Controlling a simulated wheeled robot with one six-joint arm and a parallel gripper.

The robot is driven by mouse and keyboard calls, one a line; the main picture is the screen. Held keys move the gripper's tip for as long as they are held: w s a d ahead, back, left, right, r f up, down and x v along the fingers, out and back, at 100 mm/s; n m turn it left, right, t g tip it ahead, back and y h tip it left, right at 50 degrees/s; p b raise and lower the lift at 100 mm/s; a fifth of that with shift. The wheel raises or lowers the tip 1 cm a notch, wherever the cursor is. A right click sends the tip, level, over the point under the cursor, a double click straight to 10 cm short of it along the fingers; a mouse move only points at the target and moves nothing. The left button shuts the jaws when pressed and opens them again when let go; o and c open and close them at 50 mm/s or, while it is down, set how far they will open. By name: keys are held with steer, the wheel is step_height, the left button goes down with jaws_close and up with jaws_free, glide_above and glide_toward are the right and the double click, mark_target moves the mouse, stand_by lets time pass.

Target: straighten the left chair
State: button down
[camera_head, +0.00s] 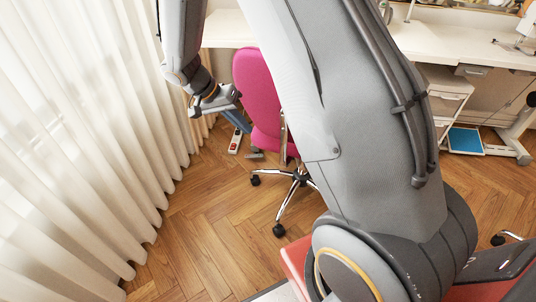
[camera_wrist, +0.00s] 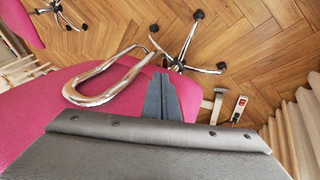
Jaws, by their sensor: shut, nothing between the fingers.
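The left chair has a bright pink backrest (camera_head: 258,90) and a chrome star base on black casters. In the head view it stands by the white desk, partly hidden behind my arm. In the wrist view its pink upholstery (camera_wrist: 88,118) and chrome armrest loop (camera_wrist: 80,95) are close, with the star base below. My gripper (camera_head: 246,127) is beside the chair's left side in the head view. In the wrist view my gripper (camera_wrist: 161,80) is shut and empty, its fingers over the pink upholstery beside the armrest. Whether they touch the chair is unclear.
White curtains (camera_head: 75,130) hang along the left. A power strip (camera_head: 235,141) lies on the floor near the chair. A white desk (camera_head: 460,42) with drawers runs along the back. Another pink chair (camera_wrist: 18,22) shows at the wrist view's upper left. Wooden floor (camera_head: 190,235) in front is clear.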

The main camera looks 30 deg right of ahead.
steer(key=s+d+f+m+h+b, duration=0.1)
steer(key=d+f, duration=0.7)
steer(key=f, duration=0.2)
steer(key=shift+d+f, duration=0.4)
